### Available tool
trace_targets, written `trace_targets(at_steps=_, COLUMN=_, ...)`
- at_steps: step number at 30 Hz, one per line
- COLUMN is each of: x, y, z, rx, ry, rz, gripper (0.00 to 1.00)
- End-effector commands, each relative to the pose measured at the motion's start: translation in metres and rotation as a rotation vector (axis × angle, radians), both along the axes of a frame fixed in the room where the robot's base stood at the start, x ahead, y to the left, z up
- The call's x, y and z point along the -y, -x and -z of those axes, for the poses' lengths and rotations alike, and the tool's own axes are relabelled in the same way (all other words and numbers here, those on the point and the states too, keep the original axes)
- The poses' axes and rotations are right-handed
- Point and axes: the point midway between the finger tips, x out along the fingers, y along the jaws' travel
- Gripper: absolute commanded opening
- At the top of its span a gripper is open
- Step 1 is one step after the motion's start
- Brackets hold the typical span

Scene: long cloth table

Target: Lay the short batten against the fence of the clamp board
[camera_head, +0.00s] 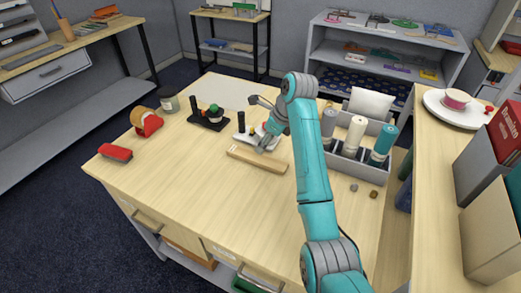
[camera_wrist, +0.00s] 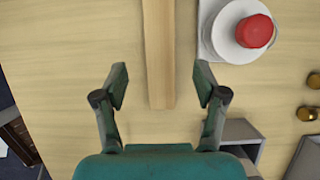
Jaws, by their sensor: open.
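A pale wooden strip, which looks like the short batten (camera_head: 257,159), lies flat on the table in the head view. In the wrist view the strip (camera_wrist: 159,50) runs from the top edge to mid-picture. My gripper (camera_head: 264,147) is low over the strip, close to its far side. In the wrist view my gripper (camera_wrist: 162,86) is open, one finger on each side of the strip's lower end, with gaps on both sides. A white base with upright parts (camera_head: 241,138) stands just behind the strip, partly hidden by my gripper. I cannot tell whether it is the clamp board; no fence is clear.
A black fixture with a green knob (camera_head: 212,115) stands left of the white one. A red brush (camera_head: 115,152) lies at left. A red-topped white round part (camera_wrist: 254,32) is right of the strip. The front-left tabletop is clear.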

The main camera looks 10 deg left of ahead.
Motion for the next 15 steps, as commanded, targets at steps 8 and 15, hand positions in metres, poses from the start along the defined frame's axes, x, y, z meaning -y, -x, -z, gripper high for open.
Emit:
trace_targets(at_steps=8, x=0.013, y=0.005, z=-0.034, rx=0.001, ry=-0.001, rz=-0.001, gripper=0.71)
trace_targets(at_steps=15, x=0.015, y=0.006, z=-0.038, rx=0.045, ry=0.017, rz=-0.118, gripper=0.76)
